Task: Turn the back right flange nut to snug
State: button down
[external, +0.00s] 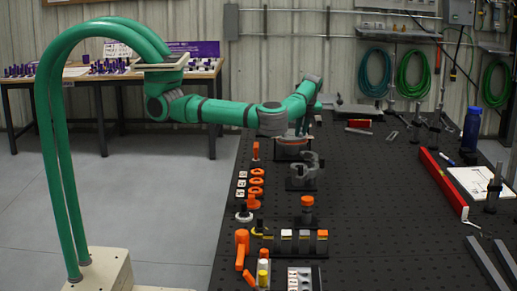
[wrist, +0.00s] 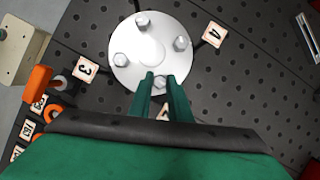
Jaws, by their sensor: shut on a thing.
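A round silver flange (wrist: 150,62) with several hex nuts lies below my gripper in the wrist view. My gripper's two green fingers (wrist: 162,88) are shut on the flange nut (wrist: 160,82) at the flange's lower edge, one finger on each side. Other nuts stand clear of the fingers: one at the left (wrist: 120,58), one at the top (wrist: 142,19) and one at the right (wrist: 181,43). In the external view the flange (external: 292,141) is small, and my gripper (external: 303,128) is above it, partly hidden by my arm.
Tags reading 3 (wrist: 86,69) and 4 (wrist: 214,34) lie beside the flange; another is mostly hidden by the fingers. A grey clamp-shaped part (external: 304,170) and orange rings (external: 257,181) stand nearby on the black perforated table (external: 375,225). A red level (external: 442,180) lies right.

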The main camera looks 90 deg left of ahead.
jog(key=m+t, duration=0.1)
jog(key=m, duration=0.3)
jog(key=shift+s+r+t+y, duration=0.1)
jog(key=shift+t+y, duration=0.2)
jog(key=shift+t, duration=0.1)
jog(key=m+t, duration=0.1)
jog(key=m, duration=0.4)
jog(key=shift+s+t, duration=0.15)
jog(key=shift+t, duration=0.25)
jog(key=shift+m, duration=0.3)
jog(key=c, duration=1.6)
grip_release()
jog(key=shift+c, duration=0.2)
